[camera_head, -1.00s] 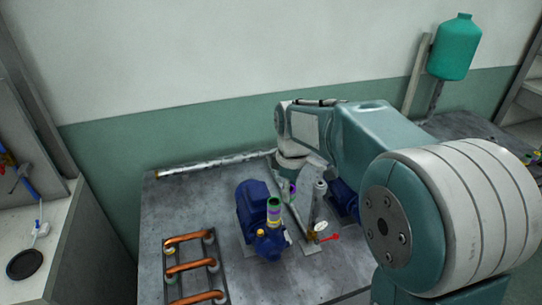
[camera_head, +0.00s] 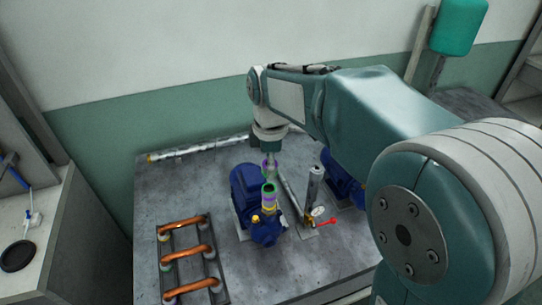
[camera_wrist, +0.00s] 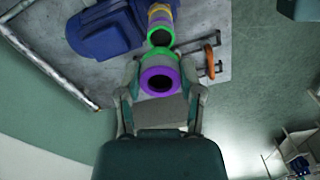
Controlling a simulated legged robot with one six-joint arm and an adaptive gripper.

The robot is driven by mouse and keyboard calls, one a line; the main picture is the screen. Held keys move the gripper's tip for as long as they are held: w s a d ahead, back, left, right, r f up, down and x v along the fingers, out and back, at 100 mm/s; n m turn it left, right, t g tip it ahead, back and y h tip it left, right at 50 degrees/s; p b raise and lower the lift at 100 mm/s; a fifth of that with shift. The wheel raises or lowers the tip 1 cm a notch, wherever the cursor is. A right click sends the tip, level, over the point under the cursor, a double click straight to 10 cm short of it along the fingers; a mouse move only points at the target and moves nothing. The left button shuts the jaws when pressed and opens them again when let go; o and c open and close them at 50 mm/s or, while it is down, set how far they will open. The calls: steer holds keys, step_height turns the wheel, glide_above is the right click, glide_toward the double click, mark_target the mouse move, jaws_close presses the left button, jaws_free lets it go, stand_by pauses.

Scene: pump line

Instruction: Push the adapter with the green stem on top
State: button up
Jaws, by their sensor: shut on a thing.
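My gripper (camera_wrist: 161,92) is shut on an adapter (camera_wrist: 160,84) with a purple ring and a green band, its round opening facing the wrist camera. In the head view the held adapter (camera_head: 265,168) is small and partly hidden by my gripper (camera_head: 269,160). A stem with a green rim (camera_wrist: 160,37) rises from the blue pump, with purple and yellow bands below the green. In the head view this stem (camera_head: 268,190) is upright on the pump's front, and the held adapter is close above and slightly behind it. Whether they touch cannot be told.
The blue pump (camera_head: 246,192) stands on a grey metal table (camera_head: 170,205). A rack of copper pipes (camera_head: 187,252) lies at the left front. A grey upright pipe with a gauge (camera_head: 317,212) and a red handle (camera_head: 325,222) stand close on the right. A long pipe (camera_head: 200,149) lies at the back.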

mark_target(269, 188)
steer(key=shift+a+f, duration=0.25)
steer(key=shift+f, duration=0.4)
steer(key=shift+a+f, duration=0.2)
steer(key=shift+f, duration=0.4)
steer(key=shift+d+f, duration=0.35)
steer(key=shift+f, duration=0.35)
steer(key=shift+a, duration=0.25)
steer(key=shift+s+d, duration=0.1)
steer(key=shift+d, duration=0.2)
steer(key=shift+a, duration=0.15)
steer(key=shift+f, duration=0.65)
stand_by(0.4)
steer(key=o, duration=1.1)
